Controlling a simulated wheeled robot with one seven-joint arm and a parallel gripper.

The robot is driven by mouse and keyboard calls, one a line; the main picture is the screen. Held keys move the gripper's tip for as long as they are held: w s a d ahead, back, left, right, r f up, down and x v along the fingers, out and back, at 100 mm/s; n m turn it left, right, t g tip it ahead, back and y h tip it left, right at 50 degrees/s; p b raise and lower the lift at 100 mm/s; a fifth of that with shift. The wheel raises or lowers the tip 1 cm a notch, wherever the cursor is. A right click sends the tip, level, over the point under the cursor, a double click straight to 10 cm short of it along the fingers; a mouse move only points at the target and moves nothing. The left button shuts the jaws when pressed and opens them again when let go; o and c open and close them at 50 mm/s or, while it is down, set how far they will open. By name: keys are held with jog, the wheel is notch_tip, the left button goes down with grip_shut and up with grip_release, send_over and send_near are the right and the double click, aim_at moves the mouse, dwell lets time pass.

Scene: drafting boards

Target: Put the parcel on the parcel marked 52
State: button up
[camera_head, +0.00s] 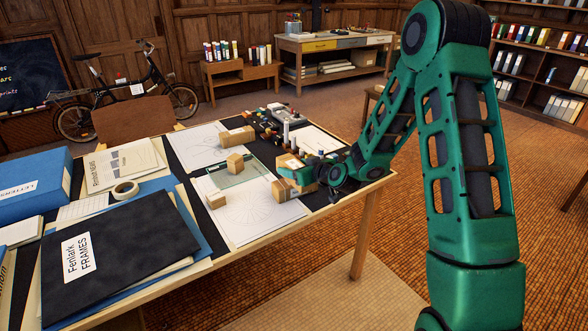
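Several small brown cardboard parcels lie on the drafting table: one at the back (237,136), one cube-like parcel in the middle (235,163), a small one at the front left (216,200) and one at the front right (284,190). Another parcel with a pale top (288,163) is close to my gripper (318,176). My gripper is low over the right part of the table, beside these right-hand parcels. Its fingers are small and partly hidden, so I cannot tell whether they hold a parcel. No number is legible, so I cannot tell which parcel is marked 52.
A black portfolio (115,248), a blue box (32,184) and a tape roll (125,190) cover the left of the table. White drawing sheets (248,212) lie under the parcels. Dark small items (262,118) stand at the back. A chair (135,118) stands behind the table.

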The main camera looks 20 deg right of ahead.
jog(key=s+d+r+m+g+h, duration=0.1)
jog(key=s+d+r+m+g, duration=0.2)
jog(key=s, duration=1.3)
jog(key=s+d+r+m+g+h, duration=0.1)
jog(key=s+d+r+m+g, duration=0.2)
jog(key=s, duration=1.4)
jog(key=s+d+r+m+g+h, duration=0.2)
jog(key=s+d+r+m+g, duration=0.2)
jog(key=s+d, duration=0.7)
jog(key=s+r+g, duration=0.2)
jog(key=s+g, duration=0.1)
jog(key=s, duration=0.3)
jog(key=shift+s+d, duration=0.15)
jog(key=shift+r, duration=0.1)
